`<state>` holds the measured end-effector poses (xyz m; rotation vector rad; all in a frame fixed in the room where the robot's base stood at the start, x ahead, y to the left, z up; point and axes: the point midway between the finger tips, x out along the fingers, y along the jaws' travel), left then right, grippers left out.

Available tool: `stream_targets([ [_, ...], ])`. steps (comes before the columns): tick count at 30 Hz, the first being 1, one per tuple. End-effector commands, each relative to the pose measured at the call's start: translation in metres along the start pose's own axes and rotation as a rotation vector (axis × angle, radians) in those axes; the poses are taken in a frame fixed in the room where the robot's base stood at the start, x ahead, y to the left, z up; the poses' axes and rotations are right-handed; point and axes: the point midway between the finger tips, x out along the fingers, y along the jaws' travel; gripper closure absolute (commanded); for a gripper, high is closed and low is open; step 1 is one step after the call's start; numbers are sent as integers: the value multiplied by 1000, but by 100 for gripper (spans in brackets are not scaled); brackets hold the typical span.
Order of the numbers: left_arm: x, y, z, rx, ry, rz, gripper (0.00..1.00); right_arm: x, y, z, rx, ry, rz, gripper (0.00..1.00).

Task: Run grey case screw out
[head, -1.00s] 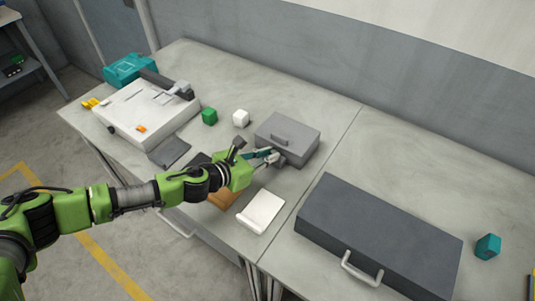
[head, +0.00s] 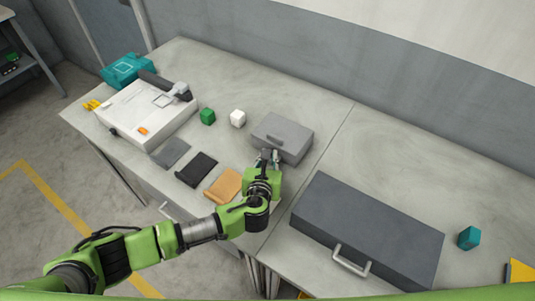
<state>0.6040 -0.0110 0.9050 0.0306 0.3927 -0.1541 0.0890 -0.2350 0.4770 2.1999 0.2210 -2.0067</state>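The grey case (head: 291,133) is a small closed box with a handle on its top, at the middle of the table near the seam. My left gripper (head: 269,157) is at the lower left part of its front side, with its fingertips close to or touching the case. The two fingers show a small gap, but whether they hold anything is too small to tell. I cannot make out the screw; the gripper covers that part of the case. My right gripper is not in view.
A large dark case (head: 370,228) lies to the right. Black (head: 197,169) and orange (head: 223,186) pads lie left of my wrist. A white machine (head: 147,110) is further left.

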Motion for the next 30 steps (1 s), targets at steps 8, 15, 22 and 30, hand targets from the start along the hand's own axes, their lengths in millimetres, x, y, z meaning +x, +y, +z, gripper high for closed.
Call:
stream_targets([
  [8, 0, -2, 0, -18, -1, 43, 100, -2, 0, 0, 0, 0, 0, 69],
  [15, 0, -1, 0, -18, -1, 44, 100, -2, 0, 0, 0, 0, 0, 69],
  [22, 0, -1, 0, -18, -1, 44, 69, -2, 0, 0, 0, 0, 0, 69],
  [30, -1, -2, 0, -18, -1, 42, 69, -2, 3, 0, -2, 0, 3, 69],
])
